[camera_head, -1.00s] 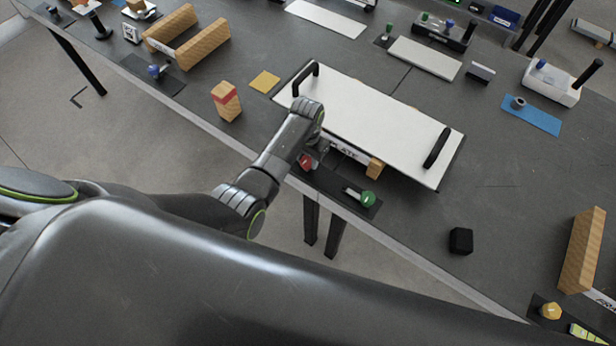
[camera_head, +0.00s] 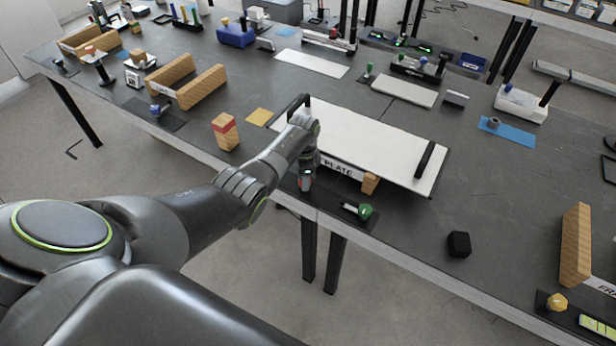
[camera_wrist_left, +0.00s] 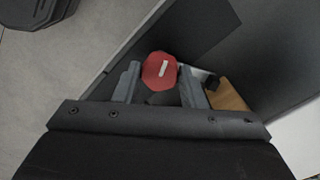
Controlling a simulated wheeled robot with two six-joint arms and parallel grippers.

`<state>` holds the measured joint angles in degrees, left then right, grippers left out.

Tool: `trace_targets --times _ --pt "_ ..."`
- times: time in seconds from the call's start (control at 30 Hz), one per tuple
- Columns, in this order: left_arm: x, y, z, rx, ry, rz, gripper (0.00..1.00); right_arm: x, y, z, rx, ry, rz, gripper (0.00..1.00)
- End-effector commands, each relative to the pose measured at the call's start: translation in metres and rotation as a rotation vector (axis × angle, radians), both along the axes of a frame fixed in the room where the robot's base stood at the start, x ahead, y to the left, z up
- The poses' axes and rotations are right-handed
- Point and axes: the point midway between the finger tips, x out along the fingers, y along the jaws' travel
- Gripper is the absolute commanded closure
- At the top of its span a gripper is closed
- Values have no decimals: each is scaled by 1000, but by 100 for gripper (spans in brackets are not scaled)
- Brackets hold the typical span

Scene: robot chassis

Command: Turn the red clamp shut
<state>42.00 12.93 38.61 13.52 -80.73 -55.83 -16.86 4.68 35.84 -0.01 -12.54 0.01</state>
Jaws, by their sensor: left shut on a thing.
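The red clamp (camera_head: 306,181) sits on a dark mount at the front edge of the table, in front of the white plate (camera_head: 372,140). In the left wrist view its red knob (camera_wrist_left: 159,71) has a white line on top and lies between the two fingers. My left gripper (camera_head: 307,174) reaches down over it and is shut on the red knob; its fingers also show in the left wrist view (camera_wrist_left: 160,85). The gripper partly hides the clamp in the head view. My right gripper is not in view.
A green clamp (camera_head: 364,211) stands just right on the same mount. A wooden block with a red band (camera_head: 225,131) and a yellow square (camera_head: 259,117) lie to the left. The plate has two black handles.

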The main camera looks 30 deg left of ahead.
Motion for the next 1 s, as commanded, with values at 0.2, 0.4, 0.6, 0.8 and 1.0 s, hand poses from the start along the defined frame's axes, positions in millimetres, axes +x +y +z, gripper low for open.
trace_targets --times 0.2,0.4,0.6,0.8,1.0 --pt "1 -1 0 0 -2 -193 100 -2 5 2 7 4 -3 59" --pt "0 -1 0 0 -3 -334 100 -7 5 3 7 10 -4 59" --pt "0 -1 -1 0 -3 -428 100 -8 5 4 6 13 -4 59" --pt "0 -2 -1 0 -3 -475 100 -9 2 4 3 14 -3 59" --pt "0 -2 -1 0 -3 -488 100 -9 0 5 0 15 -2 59"
